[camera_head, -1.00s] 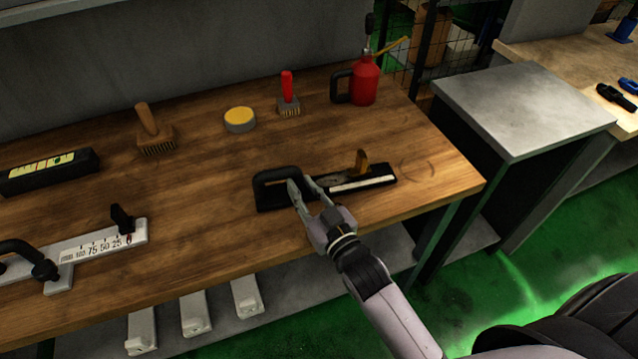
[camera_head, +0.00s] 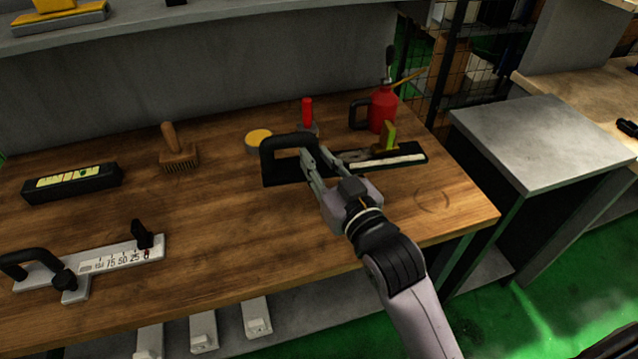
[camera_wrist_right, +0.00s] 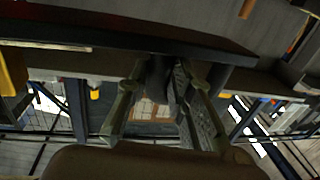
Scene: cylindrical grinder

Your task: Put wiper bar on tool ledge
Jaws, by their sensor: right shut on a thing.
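The wiper bar (camera_head: 408,160) is a long dark bar with a white strip along its front edge, a black loop handle (camera_head: 265,160) at its left end and a yellow upright piece near its right end. My right gripper (camera_head: 322,160) is shut on the wiper bar near its handle and holds it above the workbench. In the right wrist view, the dark bar (camera_wrist_right: 150,35) spans the top, beyond the fingers. A grey ledge (camera_head: 200,36) runs above the back of the bench; I take it as the tool ledge. My left gripper is out of view.
A yellow item (camera_head: 60,20) sits on the ledge.

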